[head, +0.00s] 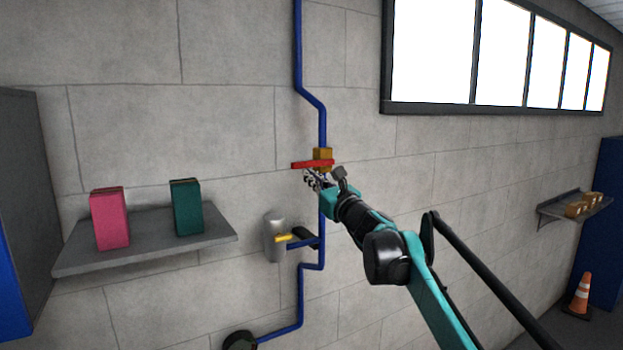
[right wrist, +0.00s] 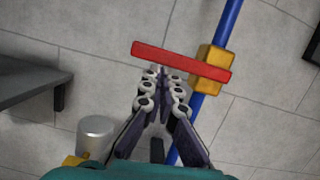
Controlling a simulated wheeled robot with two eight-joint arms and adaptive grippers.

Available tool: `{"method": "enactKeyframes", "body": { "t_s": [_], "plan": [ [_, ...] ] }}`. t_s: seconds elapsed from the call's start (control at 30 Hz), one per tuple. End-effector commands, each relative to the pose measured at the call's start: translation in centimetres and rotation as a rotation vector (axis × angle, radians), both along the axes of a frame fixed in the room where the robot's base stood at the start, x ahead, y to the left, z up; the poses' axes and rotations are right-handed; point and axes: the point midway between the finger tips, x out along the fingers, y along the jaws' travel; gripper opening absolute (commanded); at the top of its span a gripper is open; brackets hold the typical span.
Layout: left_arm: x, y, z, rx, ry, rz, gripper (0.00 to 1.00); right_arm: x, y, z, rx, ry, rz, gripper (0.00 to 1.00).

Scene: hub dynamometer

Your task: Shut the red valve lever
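The red valve lever (head: 306,164) is a flat bar lying about level, across the upright blue pipe. It reaches left from the yellow-brown valve body (head: 323,154). In the right wrist view the red lever (right wrist: 180,61) crosses just beyond the fingertips, with the valve body (right wrist: 211,68) near its right end. My right gripper (head: 309,179) is just below the lever's left part. In the right wrist view the fingers of my right gripper (right wrist: 160,72) come together at the tips, with nothing seen between them. Whether they touch the lever I cannot tell. My left gripper is out of view.
The blue pipe (head: 311,100) runs down the grey block wall. Below the lever are a grey cylinder (head: 274,237) and a yellow handle (head: 288,238). A shelf (head: 150,250) with pink and green boxes is at left. An orange cone (head: 580,293) stands far right.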

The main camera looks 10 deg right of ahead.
Motion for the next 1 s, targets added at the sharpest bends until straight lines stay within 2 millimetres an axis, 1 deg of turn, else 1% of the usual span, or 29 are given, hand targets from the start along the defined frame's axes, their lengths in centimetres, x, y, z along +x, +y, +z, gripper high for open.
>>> {"method": "enactKeyframes", "body": {
  "t_s": [0.27, 0.37, 0.47, 0.63, 0.67, 0.7, 0.8, 0.9, 1.0],
  "plan": [
    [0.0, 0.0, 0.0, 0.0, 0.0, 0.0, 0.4, 0.0, 0.1, 0.0, 0.0, -0.001, 0.001, 0.0],
    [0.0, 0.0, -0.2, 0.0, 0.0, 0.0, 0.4, 0.0, 0.0, -0.3, 0.0, 0.0, 0.001, 0.0],
    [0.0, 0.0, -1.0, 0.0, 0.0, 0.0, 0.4, 0.1, -0.1, -1.5, 0.0, 0.0, 0.001, 0.0],
    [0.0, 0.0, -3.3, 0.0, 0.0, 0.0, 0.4, 0.3, -0.7, -5.0, 0.0, 0.0, 0.002, 0.0],
    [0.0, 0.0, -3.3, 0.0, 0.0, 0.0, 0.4, -0.8, -1.0, -4.8, 0.0, -0.001, 0.001, 0.0],
    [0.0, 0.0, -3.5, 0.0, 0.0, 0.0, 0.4, -1.7, -1.3, -4.9, 0.0, -0.001, 0.001, 0.0],
    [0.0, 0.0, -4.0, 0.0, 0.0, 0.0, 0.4, -3.8, -2.1, -5.5, 0.0, 0.0, 0.0, 0.0],
    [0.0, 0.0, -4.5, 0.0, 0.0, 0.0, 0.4, -5.7, -2.9, -5.9, 0.0, 0.0, 0.0, 0.0],
    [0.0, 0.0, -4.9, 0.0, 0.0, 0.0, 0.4, -7.1, -3.3, -6.3, 0.0, 0.0, 0.001, 0.0]
  ]
}}
